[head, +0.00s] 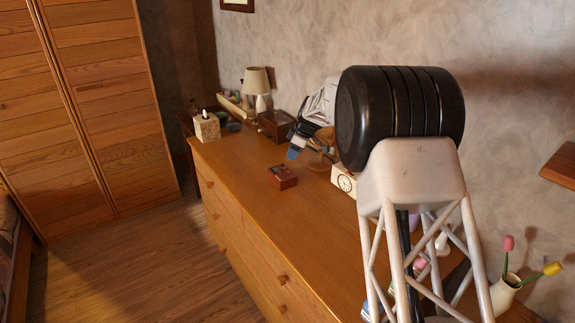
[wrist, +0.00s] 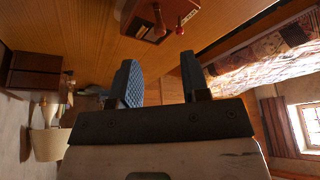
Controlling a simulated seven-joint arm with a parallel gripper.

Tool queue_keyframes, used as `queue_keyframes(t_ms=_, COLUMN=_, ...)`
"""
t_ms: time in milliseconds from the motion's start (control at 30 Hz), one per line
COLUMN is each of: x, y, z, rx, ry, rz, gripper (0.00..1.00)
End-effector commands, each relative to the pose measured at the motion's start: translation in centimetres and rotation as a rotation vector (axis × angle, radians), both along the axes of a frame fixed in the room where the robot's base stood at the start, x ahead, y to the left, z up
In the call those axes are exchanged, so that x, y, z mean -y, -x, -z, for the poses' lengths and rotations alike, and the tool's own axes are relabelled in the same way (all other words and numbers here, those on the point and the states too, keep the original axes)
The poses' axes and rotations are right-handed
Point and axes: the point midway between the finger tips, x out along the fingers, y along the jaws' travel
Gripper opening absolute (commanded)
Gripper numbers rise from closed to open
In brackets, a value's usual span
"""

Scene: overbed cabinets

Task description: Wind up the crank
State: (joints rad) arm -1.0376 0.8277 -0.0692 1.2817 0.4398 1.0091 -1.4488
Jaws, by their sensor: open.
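A small reddish-brown box (head: 281,177) sits on the wooden dresser top (head: 245,160). In the wrist view the box (wrist: 145,28) is at the top edge, partly cut off. A small light metal piece and a red knob (wrist: 180,29), which look like its crank, show on its right side. My gripper (head: 293,152) is above the dresser, a little behind and above the box. In the wrist view its two blue-grey fingers (wrist: 160,75) are apart with nothing between them; the box lies beyond the fingertips.
A white clock (head: 344,182) stands right of the box, close to my arm. A dark wooden box (head: 274,125), a lamp (head: 257,82) and a tissue box (head: 206,127) stand farther back. The dresser top left of and in front of the box is clear.

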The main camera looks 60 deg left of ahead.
Motion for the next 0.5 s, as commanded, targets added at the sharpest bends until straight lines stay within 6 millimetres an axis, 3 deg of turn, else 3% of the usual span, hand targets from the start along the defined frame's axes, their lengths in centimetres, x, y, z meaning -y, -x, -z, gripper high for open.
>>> queue_keyframes(t_ms=500, x=-1.6, y=1.4, z=5.3, rx=-0.002, ry=0.0, rz=0.001, gripper=0.42)
